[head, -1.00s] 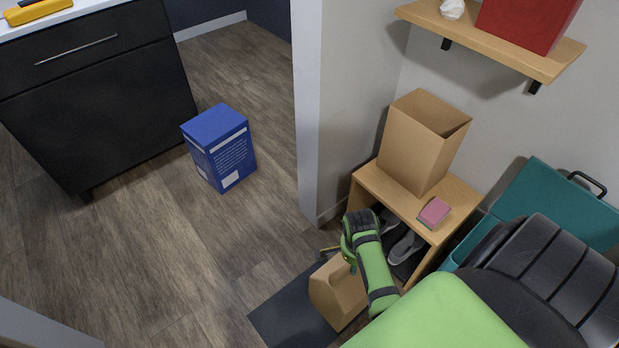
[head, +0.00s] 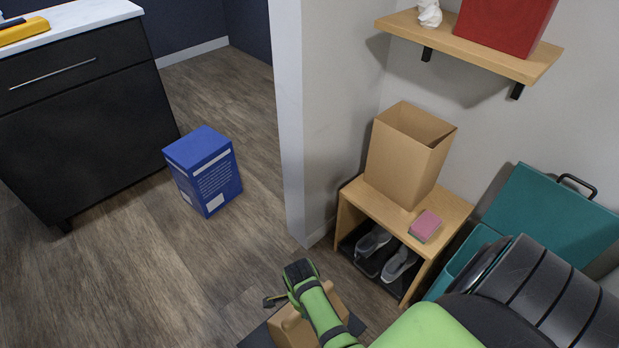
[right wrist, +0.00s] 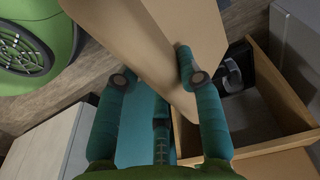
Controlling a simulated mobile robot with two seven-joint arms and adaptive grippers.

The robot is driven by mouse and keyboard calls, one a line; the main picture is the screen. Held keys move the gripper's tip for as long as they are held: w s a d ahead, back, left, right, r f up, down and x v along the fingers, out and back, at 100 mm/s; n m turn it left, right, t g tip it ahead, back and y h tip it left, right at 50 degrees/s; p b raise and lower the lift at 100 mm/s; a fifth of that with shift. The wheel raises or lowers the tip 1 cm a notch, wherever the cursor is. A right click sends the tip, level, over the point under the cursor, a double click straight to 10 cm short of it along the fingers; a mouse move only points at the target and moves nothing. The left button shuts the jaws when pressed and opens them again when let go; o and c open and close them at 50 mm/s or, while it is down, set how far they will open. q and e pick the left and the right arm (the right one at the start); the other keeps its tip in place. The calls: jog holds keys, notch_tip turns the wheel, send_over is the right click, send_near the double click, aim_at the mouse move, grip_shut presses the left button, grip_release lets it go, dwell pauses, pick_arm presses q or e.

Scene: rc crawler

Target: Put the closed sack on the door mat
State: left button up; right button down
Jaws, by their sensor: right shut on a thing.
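The closed sack (head: 288,331), brown with a folded top, is at the bottom of the head view, partly hidden by my right arm. My right gripper (head: 280,299) is shut on it. The dark grey door mat (head: 256,337) lies on the floor below and behind the sack, cut off by the frame edge. I cannot tell whether the sack touches the mat. My left gripper is not in view.
An open brown bag (head: 405,160) and a pink sponge (head: 425,226) stand on a wooden bench (head: 455,210) with shoes (head: 398,263) inside. A teal case (head: 540,215) is at right. A blue box (head: 205,172) stands on the floor, with clear floor around it.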

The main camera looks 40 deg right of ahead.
notch_tip(320, 180, down, 3)
jog(key=shift+f+b, duration=0.1)
jog(key=shift+b, duration=0.7)
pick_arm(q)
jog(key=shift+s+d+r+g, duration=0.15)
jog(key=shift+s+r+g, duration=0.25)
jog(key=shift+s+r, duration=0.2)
pick_arm(e)
jog(key=shift+f, duration=0.6)
jog(key=c, duration=0.8)
grip_release()
jog(key=shift+r, duration=0.1)
